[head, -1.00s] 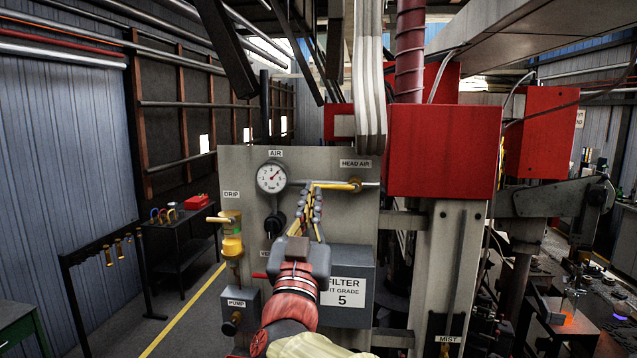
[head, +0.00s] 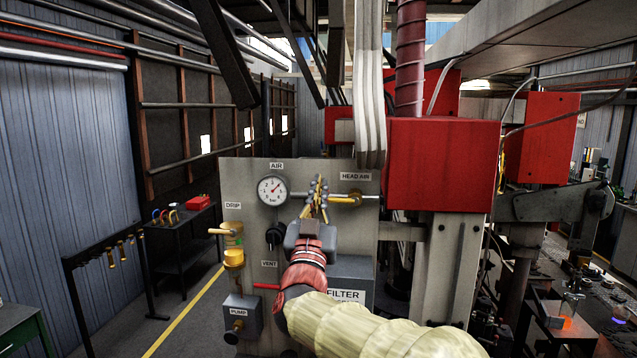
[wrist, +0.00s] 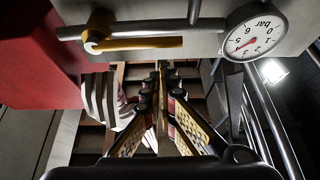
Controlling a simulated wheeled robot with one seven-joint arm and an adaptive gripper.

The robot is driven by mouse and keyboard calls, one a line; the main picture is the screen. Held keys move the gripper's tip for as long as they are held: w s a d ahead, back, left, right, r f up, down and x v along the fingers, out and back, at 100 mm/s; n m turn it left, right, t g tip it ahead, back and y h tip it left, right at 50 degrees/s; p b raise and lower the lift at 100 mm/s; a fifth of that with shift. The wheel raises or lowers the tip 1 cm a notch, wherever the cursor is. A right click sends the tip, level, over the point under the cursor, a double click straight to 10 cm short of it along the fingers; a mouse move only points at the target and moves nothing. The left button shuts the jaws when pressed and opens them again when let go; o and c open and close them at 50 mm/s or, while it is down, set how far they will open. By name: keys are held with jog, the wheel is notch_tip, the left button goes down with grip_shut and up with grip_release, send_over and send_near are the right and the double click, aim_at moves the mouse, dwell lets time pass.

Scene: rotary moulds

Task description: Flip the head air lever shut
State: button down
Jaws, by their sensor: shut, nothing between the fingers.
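The head air lever (head: 341,200) is a yellow handle on the pipe under the HEAD AIR label (head: 355,176). It lies level, along the pipe, pointing left from its brass valve (head: 357,197). In the wrist view, which is upside down, the yellow lever (wrist: 145,43) shows whole and parallel to the pipe. My gripper (head: 318,181) is shut and empty, pointing up in front of the panel, just left of the lever's free end. In the wrist view my gripper's fingertips (wrist: 161,75) are together, with a visible gap between them and the lever.
The pressure gauge (head: 272,190) is left of my gripper on the grey panel (head: 240,177). A red box (head: 441,165) stands close on the right. The drip lever (head: 221,231) and filter box (head: 352,270) are lower; my arm partly hides the filter box.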

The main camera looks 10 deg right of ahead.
jog(key=shift+w+f, duration=0.1)
jog(key=shift+f, duration=0.65)
jog(key=shift+f, duration=0.1)
jog(key=shift+f+n+y+b, duration=0.15)
jog(key=shift+n+y+b, duration=0.3)
jog(key=shift+n, duration=0.15)
